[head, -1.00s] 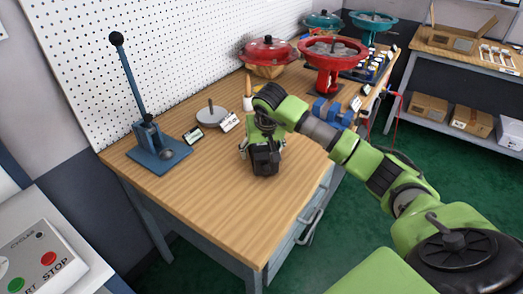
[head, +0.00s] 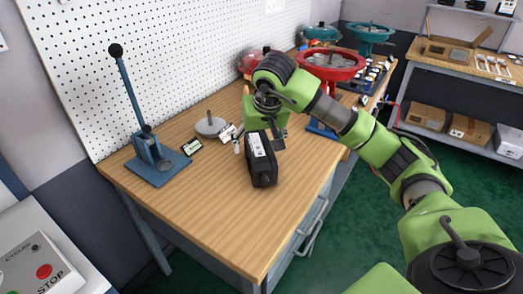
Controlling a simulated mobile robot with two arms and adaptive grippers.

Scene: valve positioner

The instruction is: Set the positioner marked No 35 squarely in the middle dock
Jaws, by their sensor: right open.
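A black box-shaped positioner (head: 264,173) with a white label on top stands on the wooden bench, near its front edge. The label's number is too small to read. My right gripper (head: 258,144) is open just above and behind the positioner, its fingers apart on either side of the box's far end. I cannot tell whether they touch it. A blue dock part (head: 322,129) shows beyond the gripper. Most of the docks are hidden behind my right arm. My left gripper is not in view.
A blue lever press (head: 157,163) stands at the bench's left. Red (head: 333,65) and teal (head: 371,27) round stands are at the back. The bench's front left is clear.

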